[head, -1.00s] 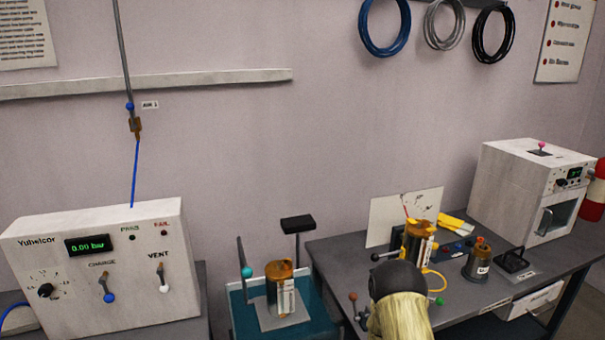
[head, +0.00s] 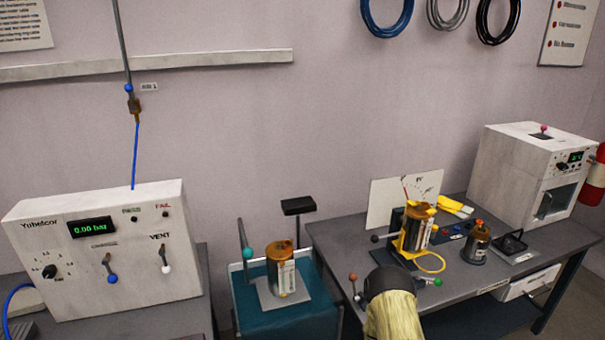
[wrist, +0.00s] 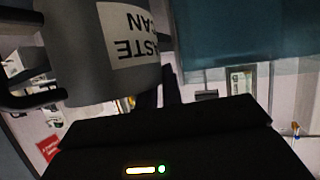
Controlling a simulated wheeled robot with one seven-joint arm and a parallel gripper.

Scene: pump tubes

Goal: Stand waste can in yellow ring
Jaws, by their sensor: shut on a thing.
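The waste can (wrist: 88,55) is a grey cylinder with a white label, upside down in the wrist view and reading "WASTE CAN". My gripper (wrist: 105,88) is shut on it; dark finger parts show beside the can. The can's far end is cut off by the picture edge. The yellow ring (head: 430,263) lies flat on the right bench, in front of the amber-topped cylinder on its stand. In the head view my dark wrist and pale sleeve are left of and nearer than the ring. The held can and fingertips are hidden there.
A small orange-capped can (head: 477,243) stands right of the ring. The stand with the amber-topped cylinder (head: 416,232) is just behind it. Levers with red and green knobs (head: 437,282) are close to my wrist. A white oven box (head: 525,170) stands at the right.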

